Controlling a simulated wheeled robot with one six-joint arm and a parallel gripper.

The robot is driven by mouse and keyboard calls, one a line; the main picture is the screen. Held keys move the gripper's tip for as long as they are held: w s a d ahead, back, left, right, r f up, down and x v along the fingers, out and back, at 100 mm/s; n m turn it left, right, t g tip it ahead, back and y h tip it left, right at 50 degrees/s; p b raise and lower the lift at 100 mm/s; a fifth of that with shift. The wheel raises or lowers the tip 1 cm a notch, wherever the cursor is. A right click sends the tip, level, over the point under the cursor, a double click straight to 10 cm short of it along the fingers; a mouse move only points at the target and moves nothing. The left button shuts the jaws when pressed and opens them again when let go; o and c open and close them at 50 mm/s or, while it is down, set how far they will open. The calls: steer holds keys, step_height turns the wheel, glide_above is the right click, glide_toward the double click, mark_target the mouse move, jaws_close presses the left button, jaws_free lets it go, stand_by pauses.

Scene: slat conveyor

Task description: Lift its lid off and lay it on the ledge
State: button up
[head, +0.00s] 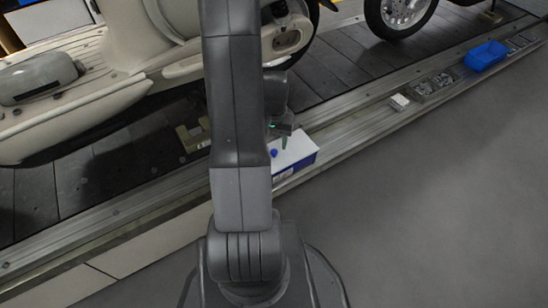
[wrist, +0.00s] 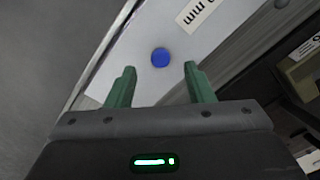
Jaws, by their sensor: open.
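A box with a white lid (head: 296,147) and blue sides (head: 301,163) stands on the metal ledge (head: 350,130) beside the slat conveyor. A round blue knob (head: 274,153) sits on the lid. In the wrist view the knob (wrist: 160,57) shows on the white lid (wrist: 205,50), just beyond and between my green fingertips. My gripper (wrist: 160,70) is open and empty, with a finger to either side of the knob's line. In the head view my gripper (head: 284,138) is over the lid, partly hidden by my arm.
Farther along the ledge are a small white box (head: 399,102), a grey tray of parts (head: 433,86) and a blue bin (head: 486,55). An olive bracket (head: 193,136) lies on the conveyor (head: 110,170) near a cream scooter (head: 130,60). Bare ledge shows between the lidded box and the white box.

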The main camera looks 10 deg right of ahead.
mark_target(274, 151)
step_height(274, 151, down, 4)
steer(key=shift+w+f+b, duration=0.15)
steer(key=shift+f+b, duration=0.05)
steer(key=shift+b, duration=0.5)
jaws_close()
steer(key=shift+r, duration=0.15)
